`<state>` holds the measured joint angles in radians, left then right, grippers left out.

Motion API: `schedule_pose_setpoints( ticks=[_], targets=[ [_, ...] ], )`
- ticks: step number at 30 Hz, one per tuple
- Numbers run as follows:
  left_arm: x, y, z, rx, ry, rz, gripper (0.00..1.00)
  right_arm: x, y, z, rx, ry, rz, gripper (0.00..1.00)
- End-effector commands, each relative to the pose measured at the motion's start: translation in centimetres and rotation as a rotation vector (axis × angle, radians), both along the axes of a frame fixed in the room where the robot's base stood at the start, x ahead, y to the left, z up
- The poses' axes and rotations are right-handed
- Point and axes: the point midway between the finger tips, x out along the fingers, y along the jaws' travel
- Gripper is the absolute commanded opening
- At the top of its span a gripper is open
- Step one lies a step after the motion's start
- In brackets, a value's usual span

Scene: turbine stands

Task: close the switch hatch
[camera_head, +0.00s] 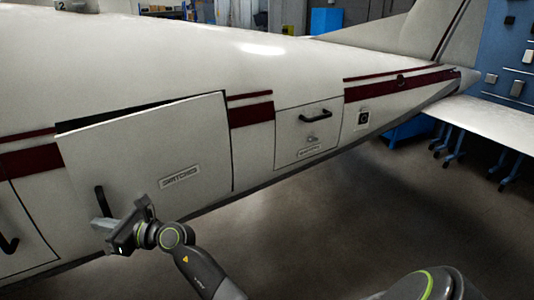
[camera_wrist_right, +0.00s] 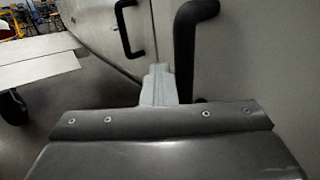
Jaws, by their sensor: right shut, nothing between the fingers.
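The switch hatch (camera_head: 150,140) is a large pale panel labelled "SWITCHES" on the side of the white fuselage. A dark gap shows along its top edge, so it stands slightly ajar. Its black handle (camera_head: 100,198) is at the panel's lower left; a large black handle (camera_wrist_right: 187,50) shows close up in the right wrist view. My right gripper (camera_head: 98,228) is shut and empty, just below the handle in the head view. In the wrist view its pale fingers (camera_wrist_right: 158,84) are beside the large handle; I cannot tell whether they touch. My left gripper is not in view.
A smaller closed hatch with a black handle (camera_head: 315,116) is to the right. Another black handle (camera_head: 8,238) is at the left edge. A white wing-like surface (camera_head: 490,122) and blue stands are at the right. The floor below the fuselage is clear.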

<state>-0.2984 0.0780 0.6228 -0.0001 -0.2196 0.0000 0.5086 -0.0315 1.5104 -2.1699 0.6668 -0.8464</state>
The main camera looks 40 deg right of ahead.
Motion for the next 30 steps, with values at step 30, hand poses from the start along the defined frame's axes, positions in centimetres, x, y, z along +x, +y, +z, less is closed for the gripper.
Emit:
schedule_pose_setpoints(
  ticks=[30],
  targets=[
    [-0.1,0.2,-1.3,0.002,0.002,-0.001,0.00,7.2,0.5,0.0,0.001,-0.001,-0.129,0.00]
  ],
)
